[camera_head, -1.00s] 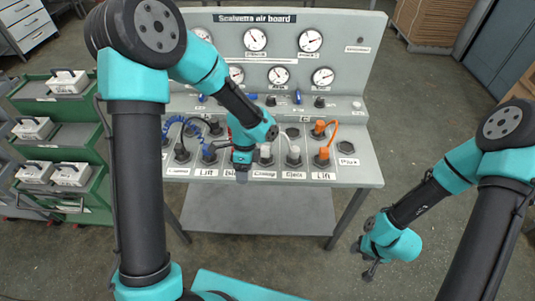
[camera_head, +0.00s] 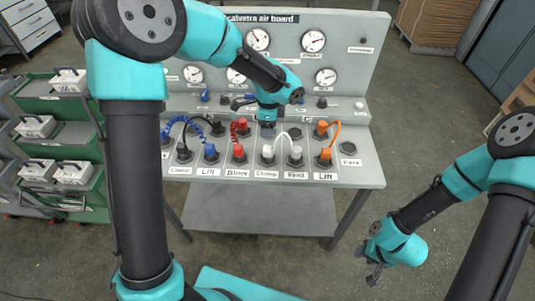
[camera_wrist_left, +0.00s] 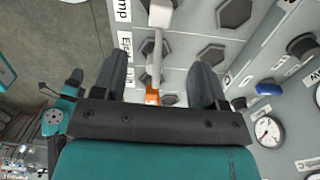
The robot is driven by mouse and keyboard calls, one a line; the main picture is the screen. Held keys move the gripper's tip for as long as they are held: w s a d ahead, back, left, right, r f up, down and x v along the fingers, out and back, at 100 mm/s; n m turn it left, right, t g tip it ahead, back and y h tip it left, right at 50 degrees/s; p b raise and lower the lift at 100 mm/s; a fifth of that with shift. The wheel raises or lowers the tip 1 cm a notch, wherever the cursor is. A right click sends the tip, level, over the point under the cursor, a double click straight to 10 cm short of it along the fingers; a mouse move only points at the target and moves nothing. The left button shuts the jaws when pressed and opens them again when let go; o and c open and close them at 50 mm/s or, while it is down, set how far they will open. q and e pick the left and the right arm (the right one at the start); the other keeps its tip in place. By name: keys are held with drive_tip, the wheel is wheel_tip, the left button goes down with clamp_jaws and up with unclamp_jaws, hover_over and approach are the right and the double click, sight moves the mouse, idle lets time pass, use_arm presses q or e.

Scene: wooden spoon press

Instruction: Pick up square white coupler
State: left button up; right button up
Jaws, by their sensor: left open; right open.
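Two white couplers joined by a white hose stand on the board's sloping panel, one at the Clamp label (camera_head: 267,153) and one at the Eject label (camera_head: 295,153). I cannot tell clearly in the head view which is square. The left wrist view shows a blocky white coupler (camera_wrist_left: 160,14) at the top edge, with white hose running down from it between my fingers. My left gripper (camera_head: 268,130) is open and empty, above and behind the Clamp coupler. Its two fingers (camera_wrist_left: 160,80) are spread apart in the wrist view. My right gripper (camera_head: 374,272) is open and empty, away from the board.
Left of the white pair stand red couplers (camera_head: 238,152) and a blue coupler (camera_head: 210,152). Orange couplers (camera_head: 325,156) with an orange hose stand right. Gauges (camera_head: 312,41) line the upright back panel. Green racks (camera_head: 60,105) with white boxes stand at left.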

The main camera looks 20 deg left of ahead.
sight(267, 148)
use_arm(q)
wheel_tip(267, 148, down, 9)
drive_tip(key=shift+f, duration=0.1)
idle(0.3)
drive_tip(key=shift+a+f, duration=0.2)
drive_tip(key=shift+f, duration=2.35)
drive_tip(key=c, duration=1.1)
drive_tip(key=shift+r, duration=0.15)
